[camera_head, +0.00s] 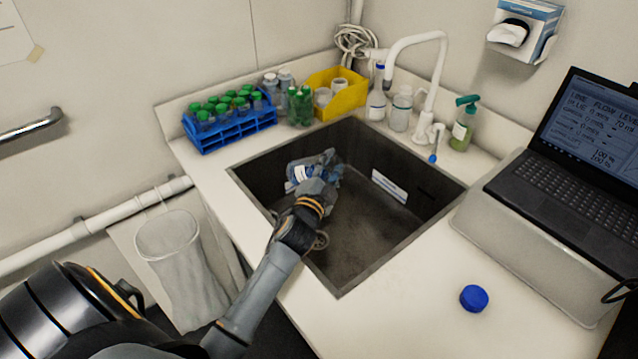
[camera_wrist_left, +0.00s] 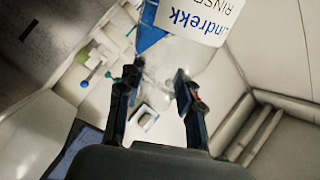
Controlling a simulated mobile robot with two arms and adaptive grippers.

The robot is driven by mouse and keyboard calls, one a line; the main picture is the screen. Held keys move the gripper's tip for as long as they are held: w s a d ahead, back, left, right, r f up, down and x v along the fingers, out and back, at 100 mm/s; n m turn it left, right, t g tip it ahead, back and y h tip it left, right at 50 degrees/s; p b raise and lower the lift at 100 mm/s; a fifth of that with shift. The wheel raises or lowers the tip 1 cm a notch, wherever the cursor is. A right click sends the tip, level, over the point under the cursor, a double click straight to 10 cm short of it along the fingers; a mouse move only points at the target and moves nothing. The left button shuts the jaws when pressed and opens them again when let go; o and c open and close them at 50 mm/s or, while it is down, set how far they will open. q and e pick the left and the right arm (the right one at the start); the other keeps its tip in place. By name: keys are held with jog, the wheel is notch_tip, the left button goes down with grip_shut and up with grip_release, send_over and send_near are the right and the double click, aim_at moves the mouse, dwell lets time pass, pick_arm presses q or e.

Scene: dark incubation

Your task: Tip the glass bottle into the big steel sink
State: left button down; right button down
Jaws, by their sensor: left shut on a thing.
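The glass bottle (camera_head: 298,173), clear with a white label, is over the big steel sink (camera_head: 375,235), inside the outline of its rim. My left gripper (camera_head: 326,172) is shut on it and partly hides it. The bottle looks tipped well over, but its mouth cannot be made out. In the left wrist view the clear bottle (camera_wrist_left: 185,55) sits between the fingers of my left gripper (camera_wrist_left: 158,82), with its printed label and a blue patch at the top. No stream of liquid can be seen. My right gripper is not in view.
A blue cap (camera_head: 473,297) lies on the counter right of the sink, near a laptop (camera_head: 560,150). Behind the sink stand a blue tube rack (camera_head: 232,131), a yellow bin (camera_head: 345,98), several bottles and a white tap (camera_head: 437,75). A waste bin (camera_head: 180,265) is at left.

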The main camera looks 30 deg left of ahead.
pick_arm(q)
jog(key=shift+r, duration=0.1)
dwell(0.3)
jog(key=shift+r+m, duration=0.15)
jog(key=shift+m, duration=0.45)
jog(key=shift+m+p, duration=0.3)
jog(key=shift+m, duration=0.1)
jog(key=shift+d+r+m+p, duration=0.15)
jog(key=shift+r+m+p, duration=0.15)
jog(key=shift+m, duration=0.5)
jog(key=shift+f, duration=0.15)
